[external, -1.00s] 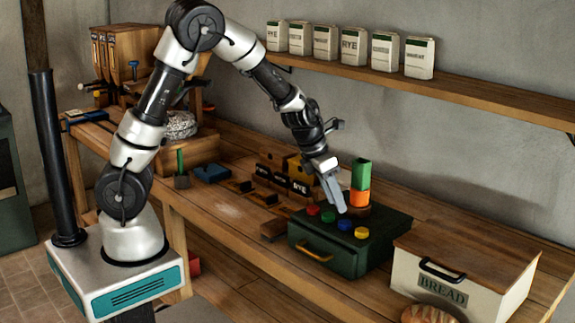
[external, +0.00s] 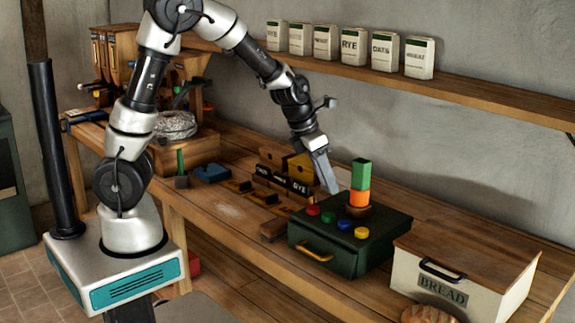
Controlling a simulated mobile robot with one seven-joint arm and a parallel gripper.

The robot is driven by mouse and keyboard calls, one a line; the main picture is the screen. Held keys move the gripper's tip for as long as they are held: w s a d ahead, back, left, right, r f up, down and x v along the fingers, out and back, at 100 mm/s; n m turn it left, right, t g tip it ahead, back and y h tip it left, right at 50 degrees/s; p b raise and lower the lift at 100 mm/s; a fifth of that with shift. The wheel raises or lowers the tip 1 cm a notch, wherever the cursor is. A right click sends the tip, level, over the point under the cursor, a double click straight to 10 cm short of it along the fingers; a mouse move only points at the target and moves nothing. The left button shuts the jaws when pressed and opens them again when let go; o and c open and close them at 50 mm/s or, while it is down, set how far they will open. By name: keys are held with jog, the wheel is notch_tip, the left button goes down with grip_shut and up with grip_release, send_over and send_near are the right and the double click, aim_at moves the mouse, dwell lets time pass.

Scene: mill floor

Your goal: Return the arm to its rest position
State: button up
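My arm reaches from the left over the wooden bench. My gripper (external: 329,180) points down and hangs above the back left part of a dark green box. The fingers look close together, but at this size I cannot tell whether they are open or shut. I see nothing held between them. The green box (external: 345,265) has a yellow handle and several coloured knobs on top.
A white bread bin (external: 440,285) stands right of the green box, with a loaf (external: 434,290) in front. Small labelled boxes (external: 284,180) stand left of my gripper. A wall shelf (external: 450,85) with several labelled packets runs behind.

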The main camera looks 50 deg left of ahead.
jog(key=s+a+r+m+t+h+p, duration=0.1)
jog(key=s+a+r+m, duration=0.3)
jog(key=r+m, duration=0.25)
jog(key=s+a+r+m+t+p, duration=0.1)
jog(key=s+a+r+m, duration=0.3)
jog(key=r+m, duration=0.3)
jog(key=s+a+r+m+y+b, duration=0.1)
jog(key=s+a+m, duration=0.3)
jog(key=s+m, duration=0.9)
jog(key=m+y, duration=0.1)
jog(key=m, duration=0.2)
jog(key=shift+s+a+r+m+g+y, duration=0.2)
jog(key=shift+s+r+m+g+y, duration=0.1)
jog(key=shift+s+r+m, duration=0.1)
